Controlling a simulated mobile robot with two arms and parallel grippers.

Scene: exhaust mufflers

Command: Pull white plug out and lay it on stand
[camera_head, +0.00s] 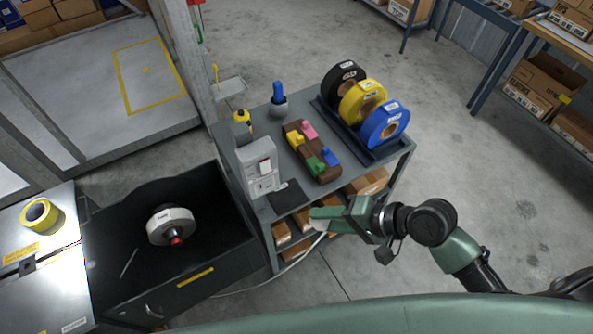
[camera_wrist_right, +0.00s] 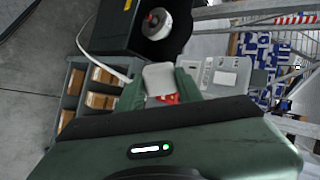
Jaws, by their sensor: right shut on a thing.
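The white plug (camera_wrist_right: 158,78) is between the fingers of my right gripper (camera_wrist_right: 160,90), which is shut on it. In the head view the right gripper (camera_head: 322,217) is at the front edge of the grey stand (camera_head: 338,192), and the plug is mostly hidden by the fingers. A white cable (camera_head: 308,250) hangs from it toward the floor. A light grey socket box (camera_head: 257,168) stands upright on the stand's front left corner, apart from the gripper; it also shows in the wrist view (camera_wrist_right: 226,76). A dark flat pad (camera_head: 286,196) lies beside the box. My left gripper is not in view.
On the stand are a brown block with coloured pieces (camera_head: 312,160), tape rolls in a rack (camera_head: 362,100) and a grey cup with a blue item (camera_head: 278,105). Brown boxes fill the lower shelf.

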